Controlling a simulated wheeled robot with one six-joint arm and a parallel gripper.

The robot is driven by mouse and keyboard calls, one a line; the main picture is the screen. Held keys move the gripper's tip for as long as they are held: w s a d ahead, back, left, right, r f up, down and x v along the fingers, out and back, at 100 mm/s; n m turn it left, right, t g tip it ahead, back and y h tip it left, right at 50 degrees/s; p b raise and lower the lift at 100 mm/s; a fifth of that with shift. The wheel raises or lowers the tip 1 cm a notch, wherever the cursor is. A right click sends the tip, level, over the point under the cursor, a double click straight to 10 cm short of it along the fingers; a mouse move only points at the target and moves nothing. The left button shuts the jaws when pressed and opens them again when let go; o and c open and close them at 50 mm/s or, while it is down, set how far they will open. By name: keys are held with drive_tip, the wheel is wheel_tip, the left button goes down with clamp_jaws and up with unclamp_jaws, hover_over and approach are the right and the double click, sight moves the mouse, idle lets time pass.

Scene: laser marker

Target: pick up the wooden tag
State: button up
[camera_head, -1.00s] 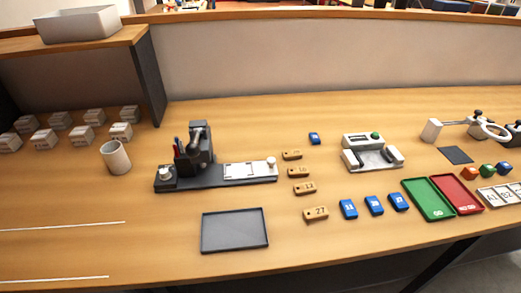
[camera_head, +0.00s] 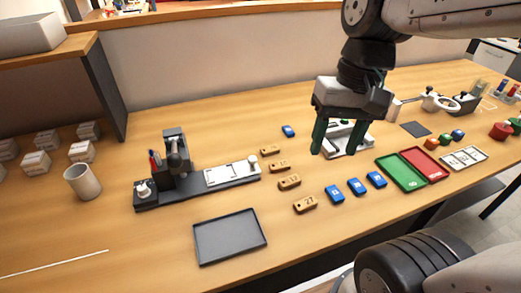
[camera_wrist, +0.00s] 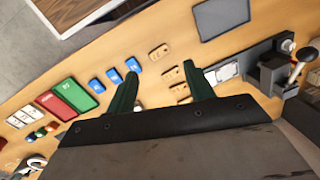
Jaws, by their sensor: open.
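Several wooden tags lie in a column on the table in the head view. The front tag (camera_head: 305,204) reads 27. Behind it lie another tag (camera_head: 289,182), a third tag (camera_head: 279,166) and the rearmost tag (camera_head: 270,150). In the wrist view the front tag (camera_wrist: 158,52) and its neighbour (camera_wrist: 170,75) lie beyond the fingertips. My gripper (camera_head: 332,150) is open and empty, its green fingers pointing down above the table, right of the tags and in front of the white device. In the wrist view my gripper (camera_wrist: 160,80) shows its fingers spread apart.
Several blue tags (camera_head: 335,193) lie right of the wooden ones. A green tray (camera_head: 400,172) and a red tray (camera_head: 425,163) are further right. A black tray (camera_head: 230,236) lies at the front, the marking machine (camera_head: 174,160) at left. A white device (camera_head: 350,140) stands behind my gripper.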

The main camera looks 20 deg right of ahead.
drive_tip(key=w+d+f+m+g+y, duration=0.1)
drive_tip(key=w+d+f+m+y, duration=0.2)
drive_tip(key=w, duration=0.4)
drive_tip(key=w+d+f+m+y, duration=0.1)
drive_tip(key=w+f+m+y, duration=0.25)
drive_tip(key=w, duration=0.35)
drive_tip(key=w+d+f+m+g+y, duration=0.1)
drive_tip(key=w+d+f+m+y, duration=0.15)
drive_tip(key=w+f+m, duration=0.4)
drive_tip(key=m+t+y, duration=0.2)
drive_tip(key=y, duration=0.1)
approach(267, 149)
drive_tip(key=v, duration=0.3)
drive_tip(key=shift+d+r, duration=0.1)
drive_tip(key=shift+r, duration=0.35)
drive_tip(key=shift+w+f, duration=0.15)
drive_tip(key=shift+f, duration=0.05)
drive_tip(key=shift+a+f, duration=0.15)
drive_tip(key=shift+a, duration=0.1)
drive_tip(key=x, duration=1.1)
drive_tip(key=shift+s+f, duration=0.15)
drive_tip(key=shift+s, duration=0.15)
drive_tip(key=c, duration=1)
